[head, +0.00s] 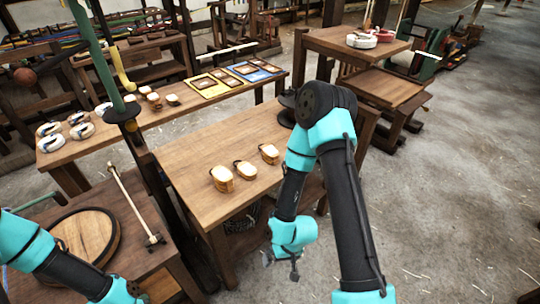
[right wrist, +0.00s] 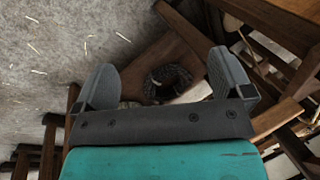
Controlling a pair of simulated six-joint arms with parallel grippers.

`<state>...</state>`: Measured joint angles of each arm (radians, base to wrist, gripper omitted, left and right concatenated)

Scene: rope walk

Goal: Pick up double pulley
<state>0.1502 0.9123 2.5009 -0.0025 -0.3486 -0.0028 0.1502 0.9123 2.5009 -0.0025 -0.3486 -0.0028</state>
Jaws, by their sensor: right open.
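Three wooden pulley blocks stand on the middle table: a larger block (head: 222,178) at the left, a block (head: 245,169) in the middle and another block (head: 268,153) at the right. The left one looks widest; I cannot tell for sure which is the double pulley. My right gripper (head: 282,266) hangs in front of the table's right side, below and apart from the blocks. Its jaws are open and empty, as the right wrist view (right wrist: 162,85) shows. My left gripper (head: 140,296) is at the bottom edge, mostly cut off.
The middle table (head: 190,150) has clear wood around the blocks. A long back table (head: 180,115) holds several small blocks and framed trays. A round wooden lid (head: 88,236) and a rod (head: 135,208) lie at the left. A dark coil (right wrist: 168,80) shows below the right gripper.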

